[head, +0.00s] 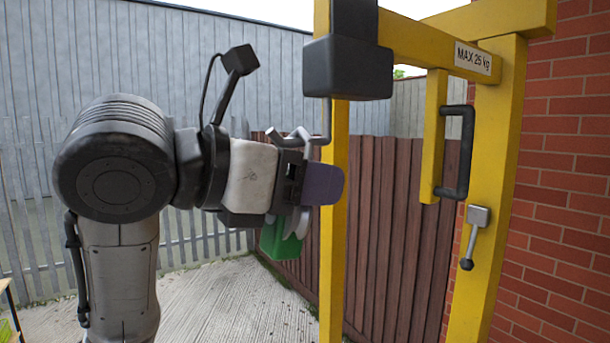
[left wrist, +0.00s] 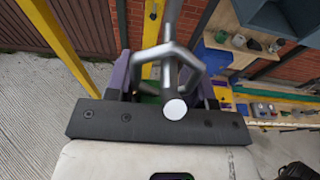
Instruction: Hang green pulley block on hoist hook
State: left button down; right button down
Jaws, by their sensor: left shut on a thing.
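My left gripper (head: 322,186), with purple fingers, is shut on the green pulley block (head: 280,240). The block's green body shows below the gripper, and a little green shows between the fingers in the left wrist view (left wrist: 147,98). The grey hoist hook (head: 327,118) hangs from the black hoist box (head: 347,68), just above the fingers. In the left wrist view, bent grey metal (left wrist: 165,62) and a pale round rod end (left wrist: 175,109) lie in front of the gripper. I cannot tell whether the block's loop is around the hook. My right gripper is not in view.
A yellow frame (head: 487,190) marked with a weight limit carries the hoist. A black handle (head: 466,150) and a small lever (head: 473,235) are on its right post. A brick wall (head: 568,170) stands to the right. The left wrist view shows a wooden shelf (left wrist: 225,48).

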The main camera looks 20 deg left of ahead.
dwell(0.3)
pick_arm(q)
jog(key=shift+c, duration=2)
grip_release()
